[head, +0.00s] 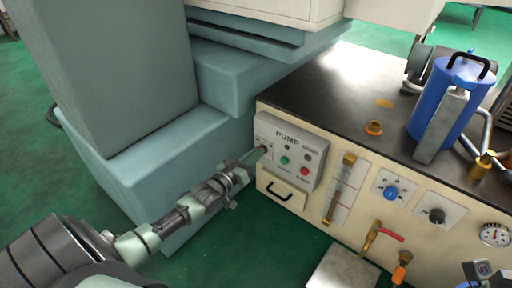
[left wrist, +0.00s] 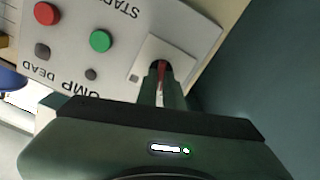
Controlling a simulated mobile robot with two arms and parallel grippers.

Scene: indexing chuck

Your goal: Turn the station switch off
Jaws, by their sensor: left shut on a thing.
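The grey pump panel (head: 289,150) is on the left end of the cream cabinet's front, with green and red buttons. In the left wrist view, a light square switch plate (left wrist: 185,55) sits at the panel's edge, with a small red switch lever (left wrist: 162,70) in front of it. My left gripper (head: 260,153) reaches the panel's left side. In the left wrist view its fingers (left wrist: 161,80) are shut on the lever, hiding part of it. The switch's exact position is hard to read.
The green button (left wrist: 101,41) and red button (left wrist: 47,13) are close to the fingers. A teal machine base (head: 170,160) stands left of the cabinet. A drawer handle (head: 280,192) is below the panel. A blue cylinder (head: 447,100) stands on the dark top.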

